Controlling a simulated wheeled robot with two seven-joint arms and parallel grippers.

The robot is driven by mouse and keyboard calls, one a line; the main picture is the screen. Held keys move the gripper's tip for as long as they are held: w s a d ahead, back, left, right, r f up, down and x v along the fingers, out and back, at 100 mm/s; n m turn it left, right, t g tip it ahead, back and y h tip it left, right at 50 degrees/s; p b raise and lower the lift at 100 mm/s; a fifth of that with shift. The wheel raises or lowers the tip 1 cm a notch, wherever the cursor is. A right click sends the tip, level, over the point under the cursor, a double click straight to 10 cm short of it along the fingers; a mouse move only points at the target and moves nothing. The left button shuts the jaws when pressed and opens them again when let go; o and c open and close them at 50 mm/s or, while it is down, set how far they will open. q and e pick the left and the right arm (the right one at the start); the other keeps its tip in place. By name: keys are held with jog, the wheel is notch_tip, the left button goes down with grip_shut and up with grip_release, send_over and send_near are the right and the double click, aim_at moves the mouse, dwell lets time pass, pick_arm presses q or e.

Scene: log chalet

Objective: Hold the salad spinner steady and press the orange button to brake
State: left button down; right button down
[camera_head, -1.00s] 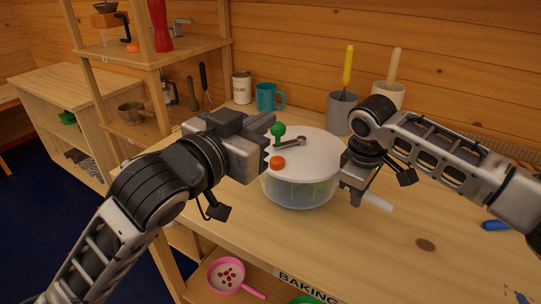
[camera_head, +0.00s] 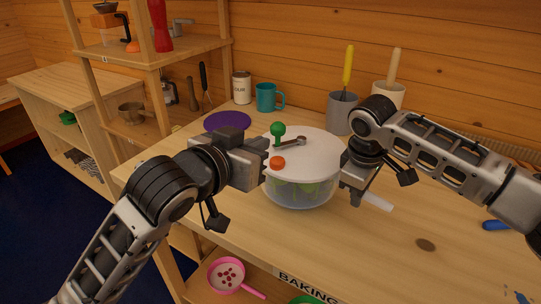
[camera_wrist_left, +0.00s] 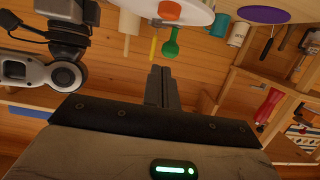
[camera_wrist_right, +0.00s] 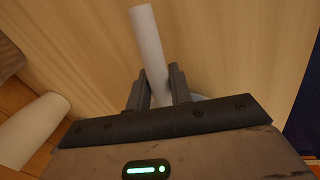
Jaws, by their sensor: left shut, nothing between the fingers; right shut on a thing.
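The salad spinner stands on the table with a white lid (camera_head: 318,151) and a clear bowl (camera_head: 300,194) showing green inside. Its orange button (camera_head: 277,163) is on the lid's near-left part, beside the crank with a green knob (camera_head: 278,129). My left gripper (camera_head: 266,160) is shut and empty, just left of the button; its fingertips are hard to see there. The left wrist view shows the shut fingers (camera_wrist_left: 161,75) apart from the orange button (camera_wrist_left: 170,10). My right gripper (camera_wrist_right: 160,85) is shut on a white handle (camera_wrist_right: 149,45), also seen right of the bowl (camera_head: 378,201).
A purple disc (camera_head: 227,121), teal mug (camera_head: 267,97) and white canister (camera_head: 241,88) stand behind on the left. Grey (camera_head: 341,115) and white crocks (camera_head: 389,93) with utensils stand behind the spinner. A blue item (camera_head: 495,225) lies far right. The table's front right is mostly clear.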

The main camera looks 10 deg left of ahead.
pick_arm(q)
send_over(273, 164)
jog(key=f, duration=0.2)
jog(key=shift+s+a+f, duration=0.1)
jog(key=shift+s+f, duration=0.1)
jog(key=shift+f, duration=0.6)
jog(key=shift+s+a+f, duration=0.1)
jog(key=shift+s+f, duration=0.1)
jog(key=shift+f, duration=0.6)
jog(key=shift+f, duration=1.05)
pick_arm(e)
jog(key=shift+r, duration=0.1)
pick_arm(q)
jog(key=s+a+r, duration=0.3)
jog(key=s+r, duration=0.4)
jog(key=s, duration=0.2)
jog(key=shift+a, duration=0.2)
